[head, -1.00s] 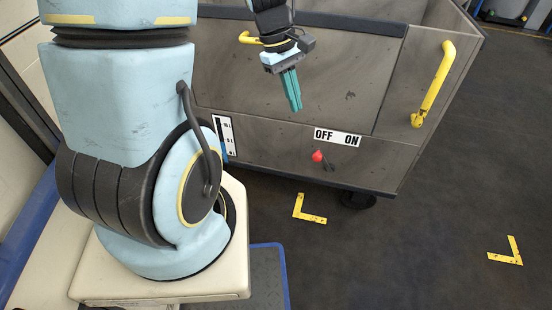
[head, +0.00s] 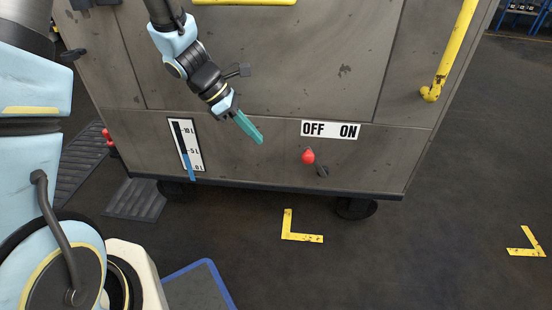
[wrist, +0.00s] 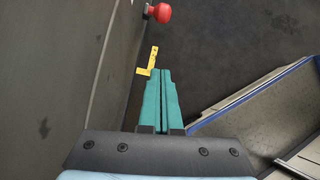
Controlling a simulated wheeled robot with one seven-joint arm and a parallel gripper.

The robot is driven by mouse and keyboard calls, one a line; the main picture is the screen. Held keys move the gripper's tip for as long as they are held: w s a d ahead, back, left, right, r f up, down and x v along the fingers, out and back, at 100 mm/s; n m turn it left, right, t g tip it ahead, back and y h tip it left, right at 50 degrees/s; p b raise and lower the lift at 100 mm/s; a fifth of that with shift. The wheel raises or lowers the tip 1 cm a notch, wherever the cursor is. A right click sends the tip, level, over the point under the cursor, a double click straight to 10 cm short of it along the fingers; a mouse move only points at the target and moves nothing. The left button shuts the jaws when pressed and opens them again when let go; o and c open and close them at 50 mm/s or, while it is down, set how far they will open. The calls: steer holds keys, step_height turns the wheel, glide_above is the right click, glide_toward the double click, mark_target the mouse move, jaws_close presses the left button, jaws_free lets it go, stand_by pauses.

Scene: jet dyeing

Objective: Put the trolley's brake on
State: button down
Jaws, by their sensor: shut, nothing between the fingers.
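The trolley (head: 290,70) is a large scuffed grey bin on castors. Its brake lever has a red ball knob (head: 308,156) and a dark pivot (head: 322,171) low on the front panel. The knob leans up and left of the pivot, under the OFF end of the OFF/ON label (head: 330,130). My gripper (head: 262,142) has teal fingers, closed together and empty, left of the knob and apart from it. In the wrist view the fingers (wrist: 160,72) point towards the red knob (wrist: 159,13), which shows at the top edge.
A level gauge (head: 186,145) is on the panel left of my gripper. A yellow handle (head: 452,50) is at the right. A castor (head: 355,208) and a yellow floor mark (head: 300,228) are below. A blue-edged platform (head: 195,288) is at bottom left.

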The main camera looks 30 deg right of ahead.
stand_by(0.3)
steer(key=s+d+f+b, duration=0.5)
steer(key=d+f, duration=0.1)
steer(key=d, duration=0.2)
steer(key=shift+f, duration=0.4)
steer(key=shift+s, duration=0.1)
steer(key=shift+r, duration=0.1)
steer(key=p, duration=0.2)
steer(key=shift+s+d+r+y+p, duration=0.2)
steer(key=shift+y+p, duration=0.1)
steer(key=shift+p, duration=0.1)
